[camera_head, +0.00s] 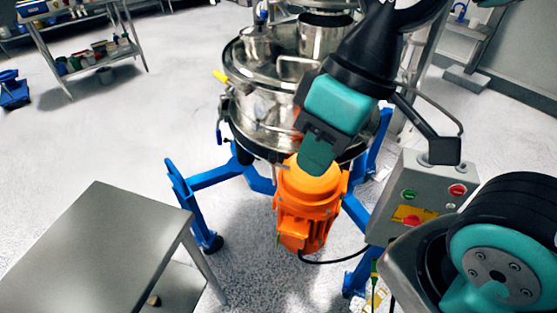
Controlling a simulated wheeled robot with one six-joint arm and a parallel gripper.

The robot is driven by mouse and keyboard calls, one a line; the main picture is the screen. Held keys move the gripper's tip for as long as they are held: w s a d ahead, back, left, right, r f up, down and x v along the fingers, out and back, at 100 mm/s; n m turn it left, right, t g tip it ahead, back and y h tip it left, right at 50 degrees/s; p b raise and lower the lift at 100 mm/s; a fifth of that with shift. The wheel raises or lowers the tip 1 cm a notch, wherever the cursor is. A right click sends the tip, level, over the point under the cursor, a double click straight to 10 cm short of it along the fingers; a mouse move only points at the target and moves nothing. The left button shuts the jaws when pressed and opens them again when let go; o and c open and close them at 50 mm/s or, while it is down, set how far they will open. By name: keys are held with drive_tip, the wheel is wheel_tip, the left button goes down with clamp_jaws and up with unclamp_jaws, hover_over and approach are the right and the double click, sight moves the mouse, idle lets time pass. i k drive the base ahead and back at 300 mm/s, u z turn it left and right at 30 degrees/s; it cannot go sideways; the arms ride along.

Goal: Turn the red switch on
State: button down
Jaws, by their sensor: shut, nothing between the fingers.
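The grey control box (436,172) is on the right, beside the orange motor. A red switch (411,219) sits on a yellow plate low on its front face; its exact setting is too small to read. A green button (409,195) and a red button (457,190) are above it. My arm partly covers the lower right of the box. My gripper (315,165) is shut and empty. It shows in front of the top of the orange motor (306,208), left of the control box and apart from the switch.
The steel sifter (262,125) stands behind the gripper on a blue frame (187,205). A black cable (335,261) runs from the motor towards the box. A steel table (95,250) is at lower left. Open floor lies on the left.

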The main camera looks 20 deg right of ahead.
sight(413, 221)
drive_tip(key=z, duration=2.6)
drive_tip(key=k, duration=1.3)
drive_tip(key=u, duration=0.55)
